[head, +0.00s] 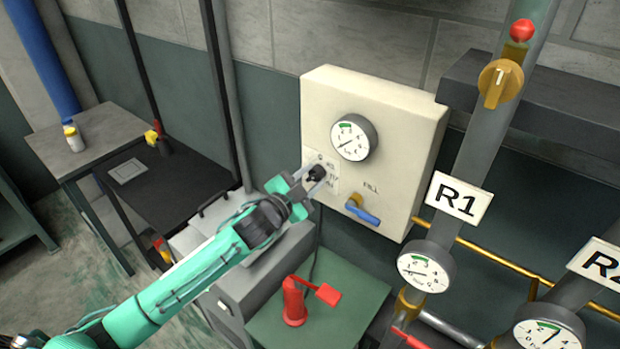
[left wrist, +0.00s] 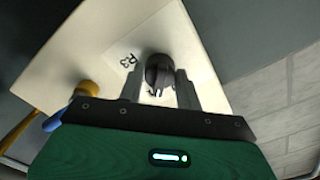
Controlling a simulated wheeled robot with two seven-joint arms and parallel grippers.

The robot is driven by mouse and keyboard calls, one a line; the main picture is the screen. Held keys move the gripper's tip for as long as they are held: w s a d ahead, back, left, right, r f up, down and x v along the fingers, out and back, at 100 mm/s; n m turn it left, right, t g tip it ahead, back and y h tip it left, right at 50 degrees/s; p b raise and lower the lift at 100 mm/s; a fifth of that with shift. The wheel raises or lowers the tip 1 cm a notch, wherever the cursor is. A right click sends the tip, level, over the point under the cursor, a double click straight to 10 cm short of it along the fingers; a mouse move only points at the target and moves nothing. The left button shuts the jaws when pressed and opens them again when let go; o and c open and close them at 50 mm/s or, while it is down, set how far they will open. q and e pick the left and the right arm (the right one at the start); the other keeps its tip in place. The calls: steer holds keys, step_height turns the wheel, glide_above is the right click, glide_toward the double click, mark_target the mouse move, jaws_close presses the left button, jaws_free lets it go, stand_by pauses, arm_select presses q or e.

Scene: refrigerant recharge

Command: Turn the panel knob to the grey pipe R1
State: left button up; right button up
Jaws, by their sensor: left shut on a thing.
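The cream panel (head: 408,125) hangs on the wall with a round gauge. A small black panel knob (head: 317,172) sits at its lower left on a white label plate, whose marks are too small to read surely. My left gripper (head: 309,178) is shut on the knob, one finger on each side; in the left wrist view the knob (left wrist: 158,70) shows between the fingertips. Which mark the knob points to cannot be told. The grey pipe R1 (head: 478,143) stands right of the panel with its R1 sign (head: 458,200). My right gripper is not in view.
A blue-handled fill valve (head: 362,211) juts from the panel just right of the knob. Below are a red valve-like object (head: 294,303) on a green surface and a grey box (head: 255,270). A yellow valve handle (head: 499,82) sits high on pipe R1.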

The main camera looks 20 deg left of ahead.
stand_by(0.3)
arm_select(q)
steer(key=o, duration=1)
steer(key=shift+s+a+f, duration=0.15)
steer(key=shift+s+a, duration=0.05)
steer(key=shift+s, duration=0.35)
steer(key=b+v, duration=0.4)
steer(key=v, duration=0.8)
steer(key=shift+s+b, duration=0.3)
steer(key=shift+s, duration=0.05)
steer(key=shift+a, duration=0.1)
